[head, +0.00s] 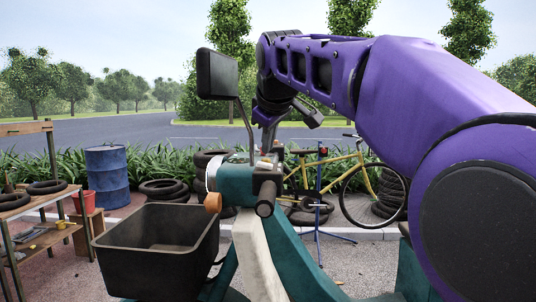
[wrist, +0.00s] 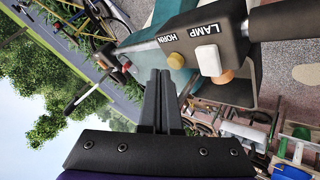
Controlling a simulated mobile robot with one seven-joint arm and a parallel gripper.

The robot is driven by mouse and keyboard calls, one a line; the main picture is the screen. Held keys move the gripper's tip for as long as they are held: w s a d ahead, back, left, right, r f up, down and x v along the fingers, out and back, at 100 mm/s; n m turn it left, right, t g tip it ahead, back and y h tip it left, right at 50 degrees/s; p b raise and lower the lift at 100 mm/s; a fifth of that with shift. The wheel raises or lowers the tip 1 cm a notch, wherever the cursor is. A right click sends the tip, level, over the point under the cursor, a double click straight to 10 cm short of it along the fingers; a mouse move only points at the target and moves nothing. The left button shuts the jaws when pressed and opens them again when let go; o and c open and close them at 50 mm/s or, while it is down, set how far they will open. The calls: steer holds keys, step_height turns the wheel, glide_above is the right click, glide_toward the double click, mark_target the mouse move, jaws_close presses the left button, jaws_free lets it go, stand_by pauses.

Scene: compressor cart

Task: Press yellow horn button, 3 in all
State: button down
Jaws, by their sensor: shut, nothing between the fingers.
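The yellow horn button (wrist: 177,60) sits on a dark control housing (wrist: 222,38), beside the printed word HORN, in the wrist view. My gripper (wrist: 159,73) is shut and empty, its two dark fingers together. In that picture the fingertips are just left of and below the button, and a gap shows between them. In the head view my gripper (head: 268,143) points down just above the housing (head: 266,178) on the handlebar. The button cannot be made out there.
A white lamp button (wrist: 208,59) is right beside the horn button, with an orange knob (wrist: 222,77) below it. In the head view a mirror (head: 217,75) on a stalk rises left of my gripper, and a black bin (head: 150,268) is in front.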

steer(key=shift+r, duration=0.2)
step_height(320, 180, up, 3)
steer(key=p, duration=0.3)
step_height(320, 180, up, 2)
stand_by(0.4)
stand_by(0.5)
